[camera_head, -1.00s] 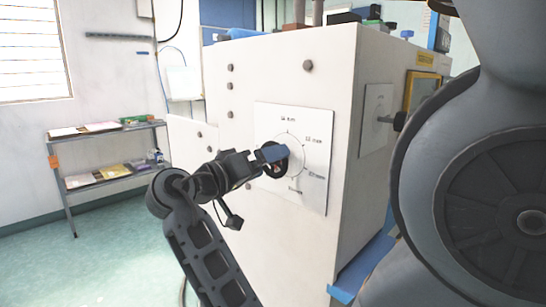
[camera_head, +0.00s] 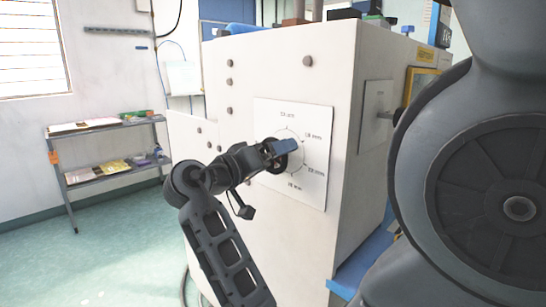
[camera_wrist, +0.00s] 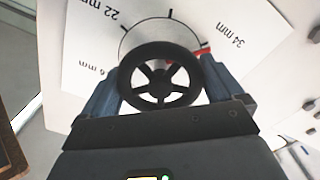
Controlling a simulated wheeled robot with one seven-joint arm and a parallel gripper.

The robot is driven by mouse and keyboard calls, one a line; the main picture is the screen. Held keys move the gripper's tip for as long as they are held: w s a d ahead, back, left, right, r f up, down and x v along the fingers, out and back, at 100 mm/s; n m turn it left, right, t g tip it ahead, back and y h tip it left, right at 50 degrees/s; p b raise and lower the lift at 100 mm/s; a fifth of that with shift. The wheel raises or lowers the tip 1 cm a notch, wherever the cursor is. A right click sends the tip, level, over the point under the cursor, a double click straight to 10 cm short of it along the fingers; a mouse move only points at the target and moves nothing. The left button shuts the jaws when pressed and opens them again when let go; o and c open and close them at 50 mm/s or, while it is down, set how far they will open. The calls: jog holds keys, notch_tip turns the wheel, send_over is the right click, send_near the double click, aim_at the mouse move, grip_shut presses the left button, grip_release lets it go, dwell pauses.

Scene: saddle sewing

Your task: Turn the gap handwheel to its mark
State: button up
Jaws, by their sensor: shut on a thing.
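The gap handwheel (camera_wrist: 160,75) is a small black spoked wheel in front of a white dial plate (camera_head: 315,185) on the side of a pale machine. My gripper (camera_wrist: 158,82) is shut on the wheel, with a blue-grey finger on each side of its rim. In the head view, my gripper (camera_head: 281,151) reaches the dial from the left and hides much of the wheel. In the wrist view, tick marks surround the wheel, with labels "22 mm" and "34 mm" readable. A small red mark (camera_wrist: 203,51) shows by the wheel's upper right rim, partly hidden by a finger.
The machine's pale box (camera_head: 335,70) fills the middle, with several dark knobs on its face. A second plate with a lever (camera_head: 380,115) is on its right side. A grey shelf (camera_head: 108,170) stands at the left wall. The floor (camera_head: 125,240) at left is clear.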

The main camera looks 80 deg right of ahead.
jog(key=shift+b, duration=0.35)
jog(key=o, duration=0.7)
jog(key=shift+b+v, duration=0.55)
jog(key=shift+v, duration=3.4)
jog(key=shift+m, duration=0.3)
